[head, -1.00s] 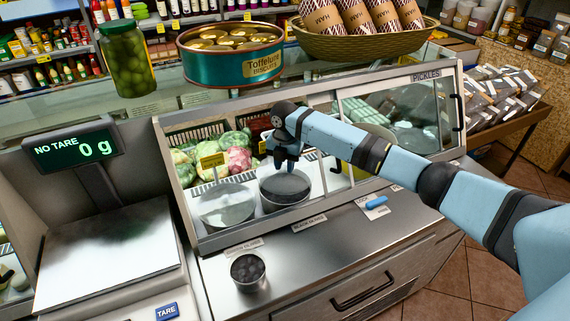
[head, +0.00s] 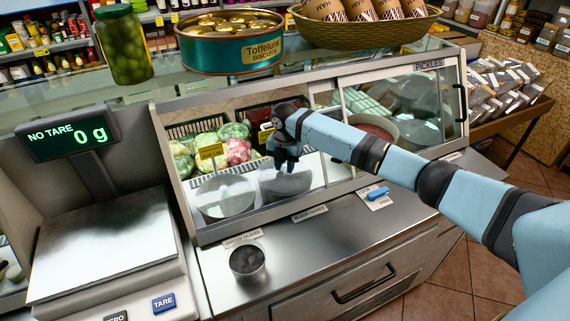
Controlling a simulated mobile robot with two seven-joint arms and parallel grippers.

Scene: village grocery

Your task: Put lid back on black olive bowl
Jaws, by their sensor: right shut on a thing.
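The black olive bowl (head: 284,188) is a grey round bowl inside the glass display case, behind the counter label that appears to read black olives (head: 310,214). My right gripper (head: 286,166) reaches in from the right, pointing down right over this bowl. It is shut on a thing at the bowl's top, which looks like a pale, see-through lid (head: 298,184). The lid's edge is hard to make out, and I cannot tell whether it rests on the rim. The fingertips partly hide the bowl's back. My left gripper is not in view.
A similar covered bowl (head: 224,197) stands close on the left. A blue-handled item (head: 377,193) lies to the right. The case's front frame edge (head: 265,214) runs before the bowls.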

